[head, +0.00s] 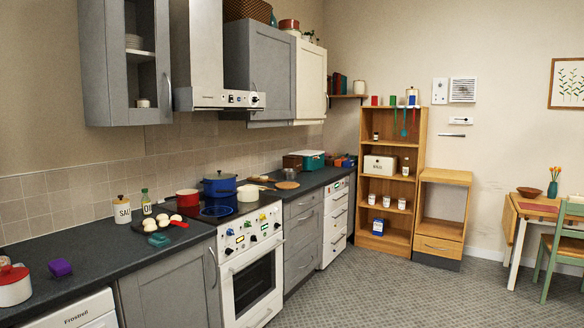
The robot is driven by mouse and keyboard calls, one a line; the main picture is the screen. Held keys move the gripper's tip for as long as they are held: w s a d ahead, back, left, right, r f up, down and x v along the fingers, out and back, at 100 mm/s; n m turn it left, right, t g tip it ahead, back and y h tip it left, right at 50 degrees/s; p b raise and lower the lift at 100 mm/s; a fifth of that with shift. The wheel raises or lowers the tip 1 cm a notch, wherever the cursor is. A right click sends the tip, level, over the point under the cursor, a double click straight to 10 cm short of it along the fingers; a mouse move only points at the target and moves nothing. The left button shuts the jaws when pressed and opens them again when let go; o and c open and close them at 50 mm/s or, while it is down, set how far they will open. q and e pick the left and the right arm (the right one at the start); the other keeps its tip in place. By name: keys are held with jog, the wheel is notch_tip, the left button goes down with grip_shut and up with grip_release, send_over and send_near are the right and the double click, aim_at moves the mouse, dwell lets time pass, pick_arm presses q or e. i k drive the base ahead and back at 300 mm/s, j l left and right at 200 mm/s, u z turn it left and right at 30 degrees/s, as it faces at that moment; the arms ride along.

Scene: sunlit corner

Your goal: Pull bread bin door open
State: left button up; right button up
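A cream-white box with dark lettering, which looks like the bread bin (380,165), stands on a middle shelf of the tall wooden shelf unit (420,140) against the far wall. Its front faces the room and appears closed. The lettering is too small to read surely. A bottle (405,167) stands just to its right on the same shelf. Neither of my grippers shows in the head view, and the bread bin is far across the room.
A dark counter (75,258) with a white stove (252,262) runs along the left wall. A low wooden cabinet (441,218) stands right of the shelf unit. A table (530,206) and green chair (566,240) are at far right. The grey floor (400,295) is clear in the middle.

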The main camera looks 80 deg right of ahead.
aim_at(380, 166)
jog(key=z, duration=3.35)
jog(key=i, duration=5.8)
jog(key=i+z, duration=0.15)
jog(key=i, duration=0.35)
jog(key=i+j+z, duration=0.1)
jog(key=i, duration=0.4)
jog(key=i+j+z, duration=0.15)
jog(key=i, duration=0.4)
jog(key=i+j+z, duration=0.1)
jog(key=i, duration=0.4)
jog(key=j, duration=0.1)
